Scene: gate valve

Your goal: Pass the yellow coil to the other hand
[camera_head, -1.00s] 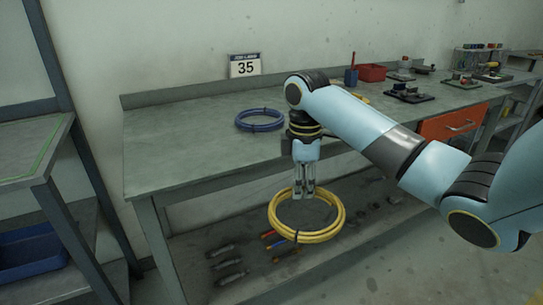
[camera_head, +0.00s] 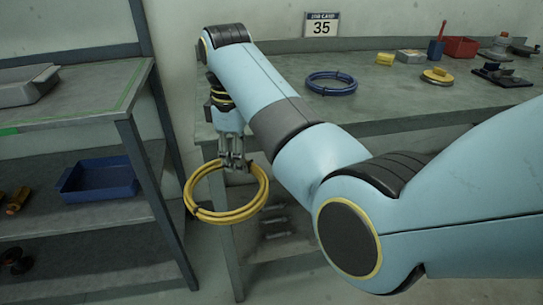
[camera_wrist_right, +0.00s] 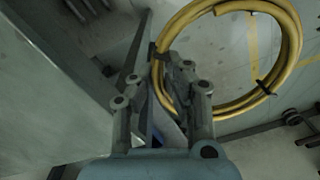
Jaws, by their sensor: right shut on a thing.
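The yellow coil (camera_head: 191,213) hangs in the air from my right gripper (camera_head: 236,166), in front of the gap between the shelf and the workbench. It is a ring of yellow hose with dark ties. My right gripper is shut on the rim of the coil. In the right wrist view the coil (camera_wrist_right: 290,50) extends beyond the fingertips (camera_wrist_right: 170,75) to the upper right. My left gripper is not in any view.
A shelf unit (camera_head: 60,125) at left holds a grey tray (camera_head: 28,88) and a blue bin (camera_head: 97,180).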

